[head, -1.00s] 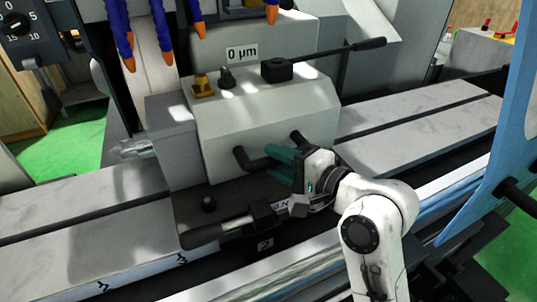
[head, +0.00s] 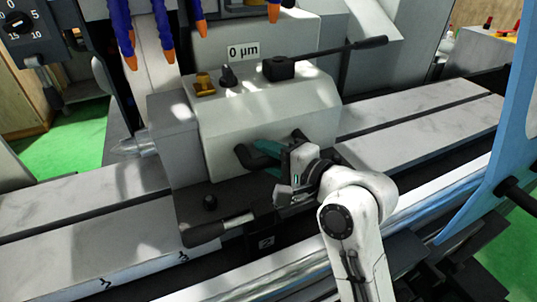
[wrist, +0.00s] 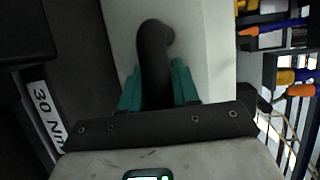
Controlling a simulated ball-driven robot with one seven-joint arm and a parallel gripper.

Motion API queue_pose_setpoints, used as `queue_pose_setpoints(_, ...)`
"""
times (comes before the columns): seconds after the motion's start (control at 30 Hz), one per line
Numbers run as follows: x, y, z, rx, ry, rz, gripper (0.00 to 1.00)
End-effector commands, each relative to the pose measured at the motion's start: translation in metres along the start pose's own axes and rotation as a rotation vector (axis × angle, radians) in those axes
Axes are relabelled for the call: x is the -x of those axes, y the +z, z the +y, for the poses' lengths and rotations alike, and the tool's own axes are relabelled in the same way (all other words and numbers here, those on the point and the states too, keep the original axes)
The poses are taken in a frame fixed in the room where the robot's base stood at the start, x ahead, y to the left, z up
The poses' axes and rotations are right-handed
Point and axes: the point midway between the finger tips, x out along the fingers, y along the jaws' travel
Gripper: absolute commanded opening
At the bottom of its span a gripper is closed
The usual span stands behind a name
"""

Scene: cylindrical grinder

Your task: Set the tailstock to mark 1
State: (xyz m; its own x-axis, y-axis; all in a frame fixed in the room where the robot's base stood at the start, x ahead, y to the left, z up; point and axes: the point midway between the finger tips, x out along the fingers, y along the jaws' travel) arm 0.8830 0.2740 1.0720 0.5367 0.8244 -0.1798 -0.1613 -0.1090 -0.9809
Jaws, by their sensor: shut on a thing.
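The tailstock (head: 225,125) is the pale grey block with a "0 µm" label, seated on the machine's long table. A black bent handle (head: 243,157) sticks out of its front face. My gripper (head: 267,152) has its teal fingers shut on this handle. In the wrist view the handle (wrist: 154,65) stands between the two fingers. A black-gripped clamp lever (head: 203,233) lies low in front, beside a small dark plate (head: 266,243) with a white sign. Small marks (head: 183,256) show on the table's front edge at lower left; I cannot read them clearly.
A long black lever (head: 330,54) sits on top of the tailstock. Blue hoses with orange nozzles (head: 168,56) hang above it. A blue-framed door (head: 490,185) stands at the right. The table ways (head: 425,135) are clear on the right.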

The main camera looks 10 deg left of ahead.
Motion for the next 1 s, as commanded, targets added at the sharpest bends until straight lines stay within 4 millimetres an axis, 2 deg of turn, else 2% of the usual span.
queue_pose_setpoints(0.33,-0.001,0.004,0.000,-0.002,0.002,-0.001,0.00)
queue_pose_setpoints(0.6,-0.018,0.044,-0.001,-0.003,0.005,-0.016,0.00)
queue_pose_setpoints(0.7,-0.020,0.050,0.001,-0.003,0.005,-0.017,0.00)
queue_pose_setpoints(0.97,-0.018,0.045,0.002,-0.002,0.003,-0.003,0.00)
queue_pose_setpoints(1.0,-0.018,0.043,0.002,-0.002,0.003,-0.001,0.31)
